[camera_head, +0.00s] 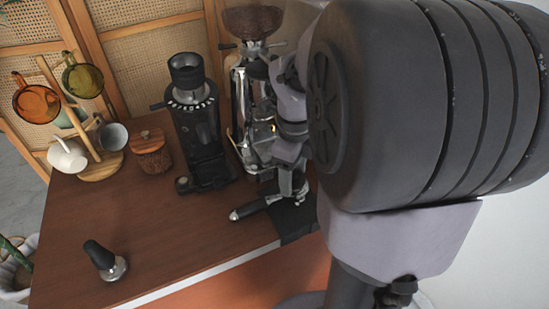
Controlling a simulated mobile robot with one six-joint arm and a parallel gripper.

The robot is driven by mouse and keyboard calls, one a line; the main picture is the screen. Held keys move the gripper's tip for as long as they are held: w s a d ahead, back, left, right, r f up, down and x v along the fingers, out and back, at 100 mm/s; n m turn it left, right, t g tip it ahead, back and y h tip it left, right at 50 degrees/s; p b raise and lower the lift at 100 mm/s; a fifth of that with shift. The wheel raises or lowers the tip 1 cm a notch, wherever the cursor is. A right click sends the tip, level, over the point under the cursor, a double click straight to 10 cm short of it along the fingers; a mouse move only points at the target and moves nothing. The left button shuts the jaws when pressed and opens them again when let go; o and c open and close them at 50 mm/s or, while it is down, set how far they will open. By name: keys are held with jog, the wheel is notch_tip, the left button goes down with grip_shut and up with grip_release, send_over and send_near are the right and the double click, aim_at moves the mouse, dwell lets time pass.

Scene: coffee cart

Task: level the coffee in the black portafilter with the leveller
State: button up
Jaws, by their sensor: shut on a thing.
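The black portafilter (256,208) lies at the table's front edge, its handle pointing left with a silver end cap. Its basket end is at a black mat and is largely covered by my gripper. My gripper (291,186) is directly over that end, pointing down. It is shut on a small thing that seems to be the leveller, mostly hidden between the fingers. I cannot tell whether it touches the portafilter's rim. The coffee inside the basket is not visible.
A black mat (297,229) lies at the front edge. A tamper (105,261), a lidded wooden jar (151,156) and a mug tree (100,167) are left. The table's middle left is clear.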

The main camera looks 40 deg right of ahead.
jog(key=shift+r, duration=0.1)
jog(key=shift+r+p, duration=3.35)
jog(key=shift+r, duration=0.7)
jog(key=shift+f, duration=0.15)
